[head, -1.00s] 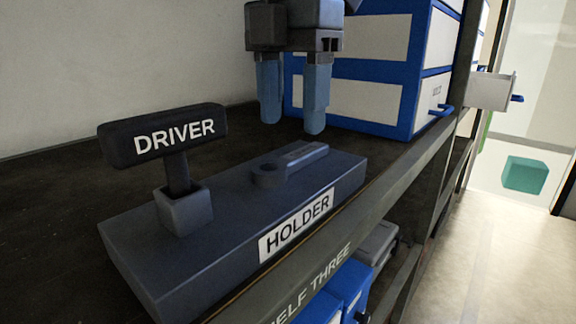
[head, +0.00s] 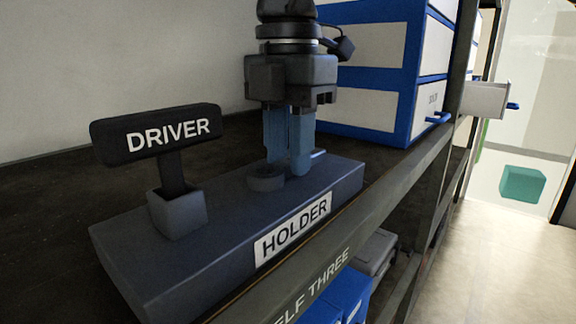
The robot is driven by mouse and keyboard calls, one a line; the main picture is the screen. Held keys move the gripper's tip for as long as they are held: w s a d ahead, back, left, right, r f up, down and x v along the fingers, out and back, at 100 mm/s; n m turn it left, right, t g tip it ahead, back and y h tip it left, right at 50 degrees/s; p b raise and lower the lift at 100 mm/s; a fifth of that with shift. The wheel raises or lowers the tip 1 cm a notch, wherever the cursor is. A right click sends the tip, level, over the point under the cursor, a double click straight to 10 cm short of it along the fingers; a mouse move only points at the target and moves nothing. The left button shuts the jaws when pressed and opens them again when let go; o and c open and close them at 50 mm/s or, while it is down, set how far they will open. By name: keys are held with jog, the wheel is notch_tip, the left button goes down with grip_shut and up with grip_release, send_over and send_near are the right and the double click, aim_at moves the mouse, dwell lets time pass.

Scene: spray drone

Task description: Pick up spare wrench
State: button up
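The spare wrench, a small dark grey tool with a ring end (head: 265,179), lies flat on top of the dark blue-grey block labelled HOLDER (head: 225,238). A bit of its handle shows at the right of my fingers; the middle is hidden behind them. My gripper (head: 289,170) points straight down with its blue fingers at the wrench's handle, just behind the ring end. The fingers are close together, apparently shut on the handle. The wrench still appears to rest on the holder.
A black T-handled tool labelled DRIVER (head: 168,135) stands upright in a socket at the holder's left end. Blue and white drawers (head: 370,108) stand behind my gripper, one small drawer pulled out at right (head: 486,100). The shelf's front edge (head: 355,240) runs close along the holder.

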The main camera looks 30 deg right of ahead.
grip_shut()
jog(key=shift+r, duration=0.1)
